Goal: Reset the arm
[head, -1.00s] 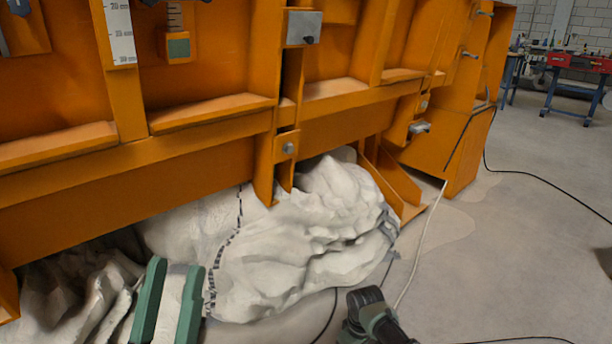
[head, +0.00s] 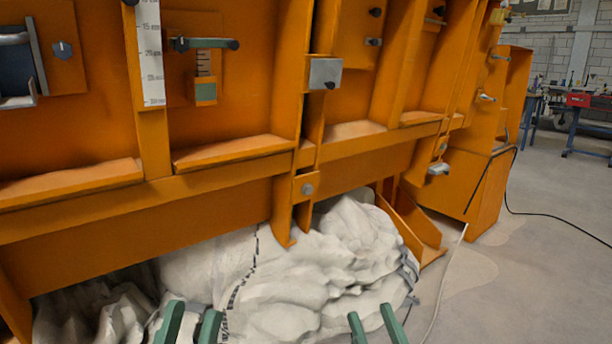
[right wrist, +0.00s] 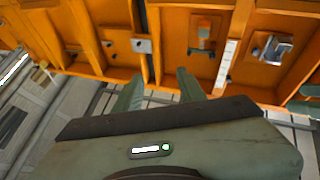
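The green arm (head: 205,43) with dark knobbed ends lies level across the orange sandbed's front, above a small graduated plate (head: 204,82), at upper left in the head view. My left gripper (head: 192,312) is at the bottom edge, low in front of the white rock-like mass, its two green fingers apart with nothing visible between them. My right gripper (head: 371,312) is right of it at the bottom edge, fingers also apart. In the right wrist view my right gripper (right wrist: 158,82) shows an empty gap, with the orange frame beyond. Both grippers are well below the green arm.
The orange frame (head: 130,205) has ledges, ribs and projecting bolts. A white ruler strip (head: 150,55) stands left of the green arm. The white lumpy mass (head: 290,285) lies beneath the frame. Cables cross the floor (head: 530,270) at right, which is otherwise open.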

